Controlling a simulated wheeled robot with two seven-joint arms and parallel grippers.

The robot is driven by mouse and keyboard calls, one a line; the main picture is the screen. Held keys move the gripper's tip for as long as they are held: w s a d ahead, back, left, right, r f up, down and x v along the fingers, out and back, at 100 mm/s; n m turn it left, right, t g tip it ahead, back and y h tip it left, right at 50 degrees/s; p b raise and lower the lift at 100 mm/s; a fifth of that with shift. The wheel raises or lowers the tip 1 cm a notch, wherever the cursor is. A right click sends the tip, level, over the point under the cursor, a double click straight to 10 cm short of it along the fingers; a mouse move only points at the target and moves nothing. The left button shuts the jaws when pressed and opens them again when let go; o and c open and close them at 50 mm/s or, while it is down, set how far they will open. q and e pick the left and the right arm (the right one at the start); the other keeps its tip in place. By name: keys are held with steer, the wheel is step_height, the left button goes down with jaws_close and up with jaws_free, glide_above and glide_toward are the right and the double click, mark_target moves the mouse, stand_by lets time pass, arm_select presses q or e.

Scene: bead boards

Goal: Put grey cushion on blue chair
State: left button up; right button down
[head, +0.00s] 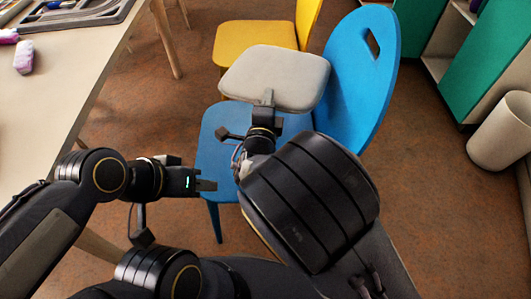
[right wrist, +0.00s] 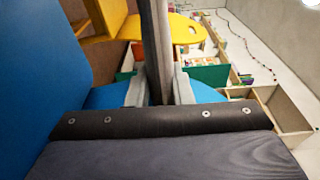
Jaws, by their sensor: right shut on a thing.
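The grey cushion (head: 275,75) is a flat, pale, rounded square. My right gripper (head: 265,100) is shut on its near edge. In the right wrist view the cushion (right wrist: 157,45) shows edge-on between the two fingers (right wrist: 158,92). In the head view it covers the far part of the blue chair's seat, beside the backrest; whether it touches the seat is hard to tell. The blue chair (head: 365,75) has its backrest on the right and its seat partly hidden by my right arm. My left gripper (head: 208,184) is left of the seat, with nothing visible in it; its finger gap is unclear.
A yellow chair (head: 255,38) stands just behind the blue chair. A pale table (head: 70,85) with a grey tray (head: 75,17) and a pink item (head: 24,57) is at the left. A white bin (head: 503,132) and green cabinets (head: 490,60) are at the right. Brown floor between is clear.

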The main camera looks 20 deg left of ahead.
steer(key=s+d+f+b, duration=0.1)
steer(key=s+f+b, duration=0.4)
steer(key=f, duration=0.5)
steer(key=shift+s+d, duration=0.35)
steer(key=shift+s, duration=0.8)
steer(key=c, duration=1.3)
jaws_free()
steer(key=shift+a, duration=0.1)
